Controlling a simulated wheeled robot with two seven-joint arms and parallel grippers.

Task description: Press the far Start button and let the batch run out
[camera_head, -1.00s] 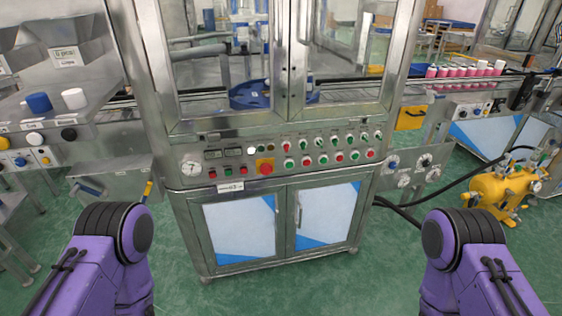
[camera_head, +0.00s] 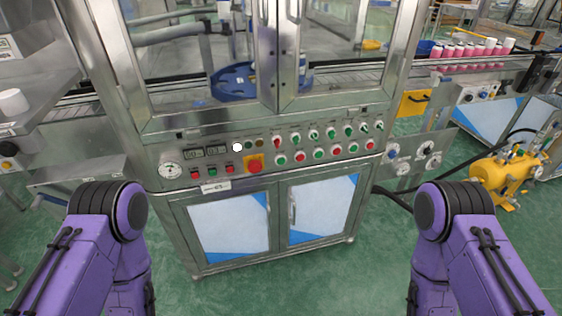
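The crimping machine's control panel (camera_head: 262,160) faces me below glass doors. It has two digital displays, a gauge, rows of green and red buttons, and several switches. A green button (camera_head: 281,160) begins the lower row. The red emergency stop (camera_head: 254,164) sits on a yellow plate. Labels are too small to read, so I cannot tell which button is the far Start. A white lamp (camera_head: 237,147) looks bright. Pink cans with white tops (camera_head: 470,49) stand in a row on the conveyor at the right. Only my purple arm links show at both lower sides; both grippers are out of view.
A blue round turntable (camera_head: 232,80) is behind the glass. Cabinet doors (camera_head: 228,226) fill the machine's lower front. A yellow pump (camera_head: 497,176) with black hoses stands on the floor at right. A white cap (camera_head: 13,102) is on the left shelf. Green floor (camera_head: 300,290) before the machine is clear.

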